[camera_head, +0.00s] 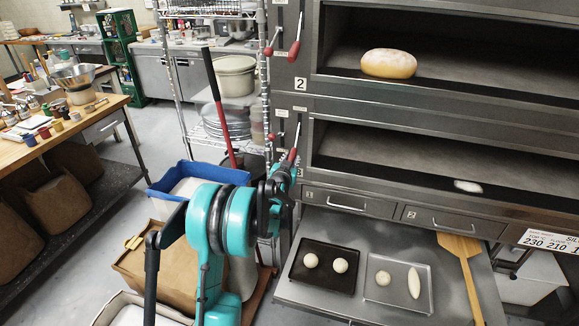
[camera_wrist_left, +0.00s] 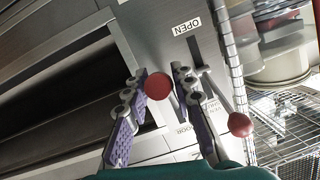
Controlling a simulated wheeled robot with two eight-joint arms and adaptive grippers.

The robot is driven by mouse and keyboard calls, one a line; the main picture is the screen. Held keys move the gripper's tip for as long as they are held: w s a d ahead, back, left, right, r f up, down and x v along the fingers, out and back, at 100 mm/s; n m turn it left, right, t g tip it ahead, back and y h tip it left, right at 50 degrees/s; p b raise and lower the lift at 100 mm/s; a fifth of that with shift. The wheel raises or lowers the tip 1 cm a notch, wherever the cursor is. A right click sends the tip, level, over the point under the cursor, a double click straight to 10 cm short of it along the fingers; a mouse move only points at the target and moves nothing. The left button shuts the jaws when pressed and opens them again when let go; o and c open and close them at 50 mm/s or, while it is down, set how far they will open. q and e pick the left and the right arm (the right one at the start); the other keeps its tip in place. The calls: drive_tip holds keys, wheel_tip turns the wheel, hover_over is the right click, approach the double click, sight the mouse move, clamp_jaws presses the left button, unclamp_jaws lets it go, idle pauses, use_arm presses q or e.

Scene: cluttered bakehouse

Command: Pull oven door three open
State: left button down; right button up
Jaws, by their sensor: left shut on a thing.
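The lower oven deck (camera_head: 395,155), below the deck marked 2, shows its dark interior with a small pale piece of dough (camera_head: 467,186) inside. I cannot tell whether a door panel covers it. At its left is a lever with a red grip (camera_head: 292,155). My left gripper (camera_head: 283,178) is at this lever. In the left wrist view, a red knob (camera_wrist_left: 158,86) sits between the purple-padded fingers of the gripper, which is shut on the lever. The word OPEN is printed above. A second red knob (camera_wrist_left: 240,125) is outside the fingers. My right gripper is not in view.
A wire rack (camera_head: 185,90) with pots and plates stands left of the oven. Trays (camera_head: 372,262) with dough and a wooden peel (camera_head: 463,270) lie on the shelf under the oven. A loaf (camera_head: 388,63) is in deck 2.

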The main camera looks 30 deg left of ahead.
use_arm(q)
drive_tip(key=shift+w+a+f+b, duration=0.1)
drive_tip(key=shift+w+f+b, duration=0.55)
drive_tip(key=shift+f, duration=0.15)
drive_tip(key=c, duration=1.3)
unclamp_jaws()
drive_tip(key=shift+w, duration=0.15)
drive_tip(key=shift+o, duration=0.2)
drive_tip(key=v, duration=1.2)
drive_tip(key=shift+a+r, duration=0.1)
